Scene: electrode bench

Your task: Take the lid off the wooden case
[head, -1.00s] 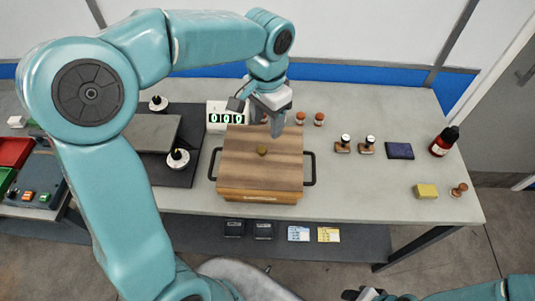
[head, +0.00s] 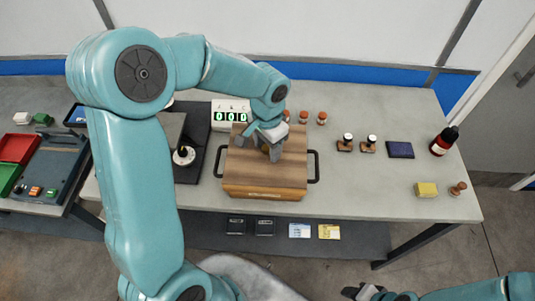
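The wooden case (head: 262,193) stands on the bench with its lid (head: 240,173) on it. It has a dark handle on each side. A round knob sits on the middle of the lid. My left gripper (head: 270,152) is over the lid at the knob, fingers pointing down. Its fingers stand on either side of the knob and hide most of it; I cannot tell whether they touch it. My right gripper (head: 362,293) is at the bottom edge, away from the bench, only partly in view.
A counter display (head: 231,115) reading 000 stands behind the case. To the right are stamps (head: 367,144), a dark blue pad (head: 400,150), a dark red bottle (head: 444,141) and a yellow sponge (head: 426,189). Trays (head: 18,147) lie at the left.

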